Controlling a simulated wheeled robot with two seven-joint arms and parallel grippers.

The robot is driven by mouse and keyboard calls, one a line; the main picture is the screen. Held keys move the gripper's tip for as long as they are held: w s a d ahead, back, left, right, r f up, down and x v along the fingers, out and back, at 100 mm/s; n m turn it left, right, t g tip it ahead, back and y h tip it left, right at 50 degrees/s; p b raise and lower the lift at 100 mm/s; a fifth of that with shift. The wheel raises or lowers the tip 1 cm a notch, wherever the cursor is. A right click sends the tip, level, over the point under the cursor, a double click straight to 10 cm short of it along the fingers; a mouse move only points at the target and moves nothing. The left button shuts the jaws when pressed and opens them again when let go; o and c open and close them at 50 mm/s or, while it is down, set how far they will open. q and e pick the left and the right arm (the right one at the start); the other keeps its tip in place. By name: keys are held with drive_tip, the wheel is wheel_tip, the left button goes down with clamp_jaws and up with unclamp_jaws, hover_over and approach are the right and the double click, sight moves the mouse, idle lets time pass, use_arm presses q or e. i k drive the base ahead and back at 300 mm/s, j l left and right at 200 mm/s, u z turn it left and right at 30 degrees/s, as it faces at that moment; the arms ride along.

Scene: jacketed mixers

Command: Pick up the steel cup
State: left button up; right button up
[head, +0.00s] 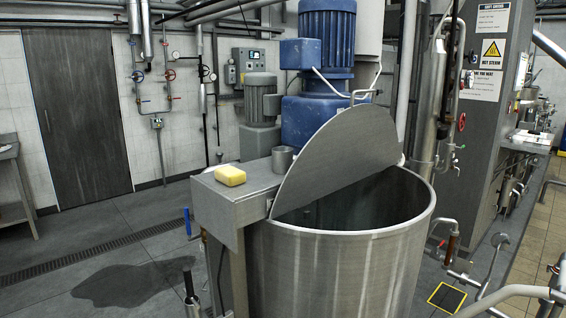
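The steel cup (282,160) is a small grey metal cylinder. It stands upright on the far right end of a narrow steel ledge (240,203) at the left of a large open vat. The half-round lid, raised on the vat, stands just to the right of the cup and appears close to it. A yellow sponge (230,175) lies on the same ledge, nearer and to the left of the cup. Neither of my grippers is in the head view.
The wide steel vat (345,265) fills the lower middle, with its raised lid (340,155) and wire handle. A blue motor (325,80) stands behind the cup. Pipes and a valve handle are at the right. Open floor with a dark wet patch (125,284) lies to the left.

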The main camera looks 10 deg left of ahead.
sight(282, 157)
drive_tip(key=i+u, duration=0.2)
drive_tip(key=i, duration=0.3)
drive_tip(key=i+l+u, duration=0.25)
drive_tip(key=i, duration=0.25)
drive_tip(key=i+l+u, duration=0.2)
drive_tip(key=i, duration=0.3)
drive_tip(key=j, duration=0.1)
